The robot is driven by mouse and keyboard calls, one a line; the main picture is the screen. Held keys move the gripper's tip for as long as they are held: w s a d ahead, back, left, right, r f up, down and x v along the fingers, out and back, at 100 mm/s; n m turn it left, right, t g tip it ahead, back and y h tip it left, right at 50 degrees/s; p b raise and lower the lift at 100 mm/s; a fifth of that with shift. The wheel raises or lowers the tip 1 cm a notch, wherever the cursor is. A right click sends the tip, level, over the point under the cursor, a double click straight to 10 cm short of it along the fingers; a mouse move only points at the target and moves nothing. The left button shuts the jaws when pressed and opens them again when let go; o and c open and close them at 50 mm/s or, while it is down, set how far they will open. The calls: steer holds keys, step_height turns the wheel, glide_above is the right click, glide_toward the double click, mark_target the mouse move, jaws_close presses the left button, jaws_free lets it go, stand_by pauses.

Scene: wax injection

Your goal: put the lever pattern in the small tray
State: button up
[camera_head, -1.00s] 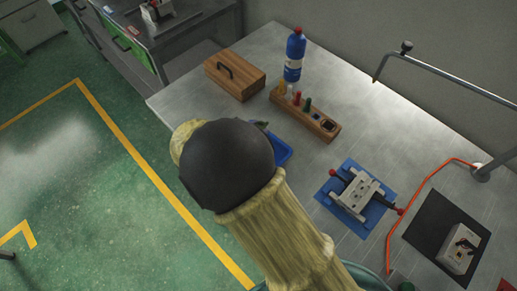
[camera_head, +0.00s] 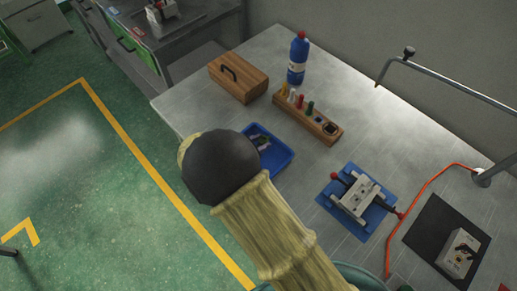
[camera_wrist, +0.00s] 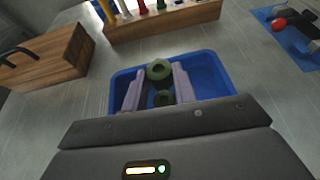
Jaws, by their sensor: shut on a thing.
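The small tray is a blue, open, shallow box; it shows in the head view (camera_head: 281,160) and in the wrist view (camera_wrist: 215,73). The lever pattern (camera_wrist: 158,71) is dark green with a ring-shaped end, and a second round green part shows nearer my wrist. My gripper (camera_wrist: 157,82) is shut on the lever pattern, with a pale finger on each side of it. Gripper and pattern appear over the tray, within its outline; their height above its floor is hard to tell. In the head view my arm hides most of the gripper, and the pattern is small there.
A wooden box with a black handle (camera_head: 237,78) and a wooden rack with coloured tools (camera_head: 308,117) stand beyond the tray. A blue bottle (camera_head: 298,60) stands behind the rack. A metal mould on a blue mat (camera_head: 357,198) lies to the right, with clear table between.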

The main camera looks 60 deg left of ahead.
steer(key=shift+f+p, duration=0.35)
steer(key=shift+f, duration=1.7)
steer(key=shift+f, duration=0.15)
steer(key=o, duration=0.9)
steer(key=shift+o, duration=0.2)
